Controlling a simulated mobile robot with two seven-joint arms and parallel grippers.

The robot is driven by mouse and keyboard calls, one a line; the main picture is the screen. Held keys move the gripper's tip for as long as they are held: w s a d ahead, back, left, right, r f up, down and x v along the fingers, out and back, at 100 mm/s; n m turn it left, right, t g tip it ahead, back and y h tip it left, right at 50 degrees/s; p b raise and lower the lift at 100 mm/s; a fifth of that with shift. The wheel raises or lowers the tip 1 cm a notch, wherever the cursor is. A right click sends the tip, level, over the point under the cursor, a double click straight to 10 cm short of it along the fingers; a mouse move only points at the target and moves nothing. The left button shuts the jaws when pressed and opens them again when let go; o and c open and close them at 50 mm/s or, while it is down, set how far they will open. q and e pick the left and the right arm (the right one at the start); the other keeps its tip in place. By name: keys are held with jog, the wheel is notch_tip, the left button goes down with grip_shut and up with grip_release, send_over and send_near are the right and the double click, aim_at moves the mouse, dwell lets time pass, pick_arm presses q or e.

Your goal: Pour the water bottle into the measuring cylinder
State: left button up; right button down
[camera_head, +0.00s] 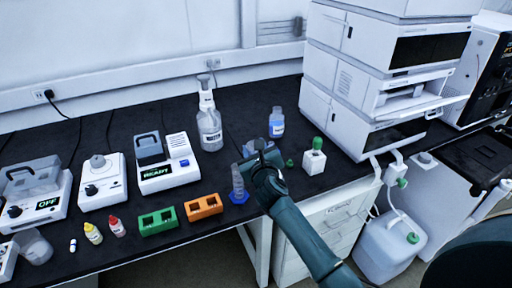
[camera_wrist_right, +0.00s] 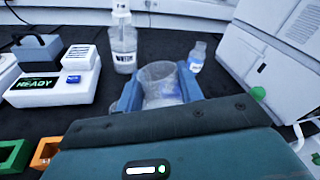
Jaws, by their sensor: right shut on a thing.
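The measuring cylinder (camera_head: 237,181) is clear with a blue base and looks upright at the front of the dark bench. My left gripper is out of view.
A small blue-labelled bottle (camera_head: 277,124) stands behind the gripper. A white block with a green top (camera_head: 314,158) is to the right. Orange (camera_head: 204,206) and green (camera_head: 157,221) racks lie left. A stacked white instrument (camera_head: 345,90) closes off the right.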

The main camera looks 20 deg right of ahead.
jog(key=shift+r, duration=0.25)
jog(key=shift+w+a+p, duration=0.1)
jog(key=shift+a+p, duration=0.1)
jog(key=shift+p, duration=0.25)
jog(key=shift+f+n, duration=0.1)
jog(key=shift+n, duration=0.2)
jog(key=shift+w+a+n+g+p, duration=0.15)
jog(key=shift+a+n+g+p, duration=0.2)
jog(key=shift+p, duration=0.25)
jog(key=shift+f, duration=0.2)
jog(key=shift+f+n, duration=0.15)
jog(key=shift+n, duration=0.1)
